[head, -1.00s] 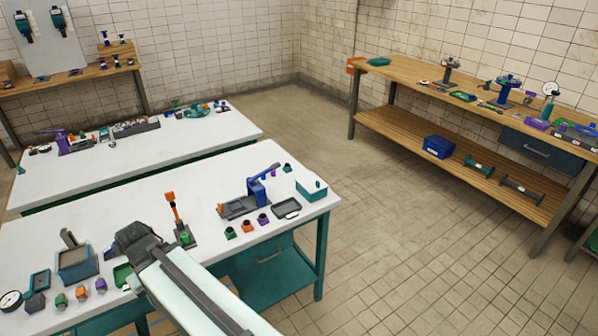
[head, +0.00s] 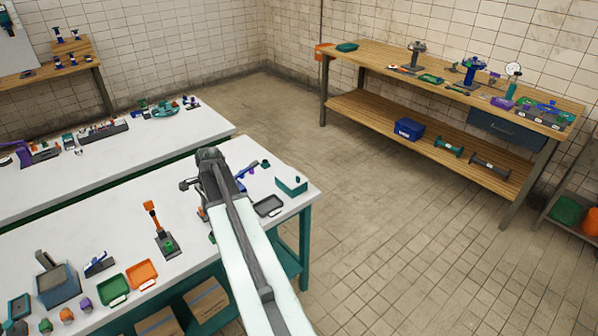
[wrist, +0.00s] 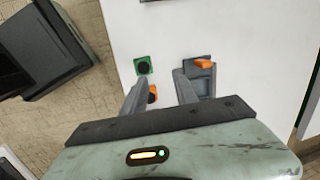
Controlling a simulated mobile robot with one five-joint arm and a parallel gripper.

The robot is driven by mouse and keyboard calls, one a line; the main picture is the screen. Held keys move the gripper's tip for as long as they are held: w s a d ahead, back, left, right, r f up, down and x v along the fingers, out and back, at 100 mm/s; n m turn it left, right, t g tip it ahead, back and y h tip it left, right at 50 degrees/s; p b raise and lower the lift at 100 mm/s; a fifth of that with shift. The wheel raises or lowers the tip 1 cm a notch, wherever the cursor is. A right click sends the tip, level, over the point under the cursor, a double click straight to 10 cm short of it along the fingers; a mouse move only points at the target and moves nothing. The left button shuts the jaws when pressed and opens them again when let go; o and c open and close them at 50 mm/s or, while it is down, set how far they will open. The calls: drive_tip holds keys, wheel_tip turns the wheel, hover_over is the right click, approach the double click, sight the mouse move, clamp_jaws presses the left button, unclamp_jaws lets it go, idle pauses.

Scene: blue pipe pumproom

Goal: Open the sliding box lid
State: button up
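In the head view my arm reaches over the table's right part, left of the teal box, and hides the fingertips. In the wrist view an orange piece (wrist: 152,93) shows between the fingers, and a green square with a dark top (wrist: 143,66) lies beyond the left finger. The teal box is not recognisable there.
A grey fixture with an orange part (wrist: 203,63) is by the right finger. A dark tray (head: 268,206) lies beside the teal box. An orange-handled lever (head: 158,228) and green and orange trays (head: 141,275) stand left of my arm. Tiled floor (head: 400,245) is free on the right.

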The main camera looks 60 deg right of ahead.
drive_tip(key=s+d+r+m+p, duration=0.1)
drive_tip(key=s+d+m, duration=0.1)
drive_tip(key=d+m, duration=0.35)
drive_tip(key=s+d+r+m+t+h, duration=0.1)
drive_tip(key=s+d+m, duration=0.15)
drive_tip(key=d, duration=0.55)
drive_tip(key=s+d+r+m+p, duration=0.1)
drive_tip(key=s+d+m, duration=0.15)
drive_tip(key=d, duration=0.45)
drive_tip(key=m+t+h, duration=0.1)
drive_tip(key=m, duration=0.7)
approach(299, 177)
drive_tip(key=f, duration=0.1)
drive_tip(key=b+x, duration=0.7)
drive_tip(key=x, duration=0.1)
drive_tip(key=shift+w+f, duration=0.2)
drive_tip(key=shift+w, duration=0.05)
drive_tip(key=shift+r, duration=0.1)
clamp_jaws()
